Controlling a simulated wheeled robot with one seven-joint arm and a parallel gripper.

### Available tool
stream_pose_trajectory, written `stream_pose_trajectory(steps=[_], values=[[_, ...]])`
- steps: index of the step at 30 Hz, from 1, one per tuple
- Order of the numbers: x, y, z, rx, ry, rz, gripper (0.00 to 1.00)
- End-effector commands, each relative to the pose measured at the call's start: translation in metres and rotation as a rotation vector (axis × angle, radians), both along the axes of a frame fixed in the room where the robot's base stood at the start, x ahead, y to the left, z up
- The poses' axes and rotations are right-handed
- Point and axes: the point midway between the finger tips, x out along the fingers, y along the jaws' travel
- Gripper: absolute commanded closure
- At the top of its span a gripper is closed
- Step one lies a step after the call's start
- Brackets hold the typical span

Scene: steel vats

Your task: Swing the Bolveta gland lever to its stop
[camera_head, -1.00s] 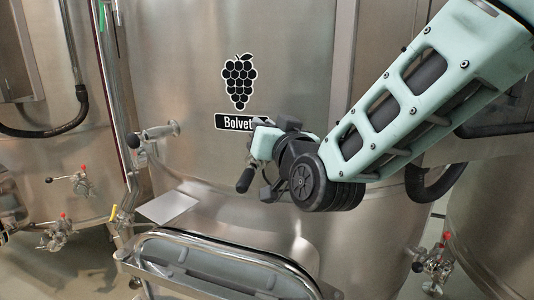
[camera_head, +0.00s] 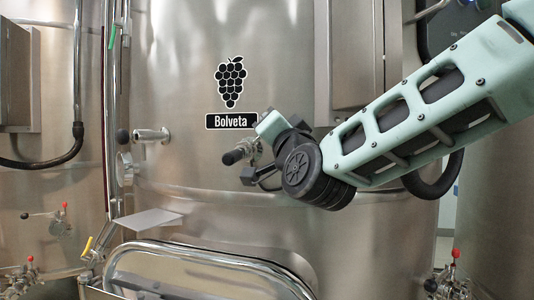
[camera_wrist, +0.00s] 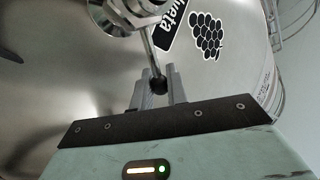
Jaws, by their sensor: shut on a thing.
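The Bolveta vat carries a grape sticker (camera_head: 229,81) and a black name label (camera_head: 231,121). The gland fitting (camera_head: 253,147) is on the vat wall just below and right of that label, partly hidden by my arm. A dark grip (camera_head: 233,157) points left from it. In the wrist view the gland lever (camera_wrist: 152,53) is a thin metal rod running from the steel fitting (camera_wrist: 128,14) to a black end knob (camera_wrist: 158,85). My gripper (camera_wrist: 160,90) is shut on the lever, one finger on each side of the knob. In the head view the fingers are hard to make out.
A steel port (camera_head: 151,135) with a black knob is left of the gland. Below are a pale flat plate (camera_head: 150,219) and a chrome-rimmed hatch (camera_head: 205,265). Red-knobbed valves (camera_head: 455,270) stand low at both sides. A steel box (camera_head: 350,55) is upper right.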

Motion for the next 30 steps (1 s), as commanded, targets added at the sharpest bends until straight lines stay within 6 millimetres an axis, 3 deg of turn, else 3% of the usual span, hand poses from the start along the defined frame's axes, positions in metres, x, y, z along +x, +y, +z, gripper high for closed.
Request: stream_pose_trajectory(steps=[1, 30], values=[[0.000, -0.001, -0.015, 0.028, -0.004, 0.001, 1.00], [-0.004, -0.018, -0.043, 0.533, -0.119, 0.001, 1.00]])
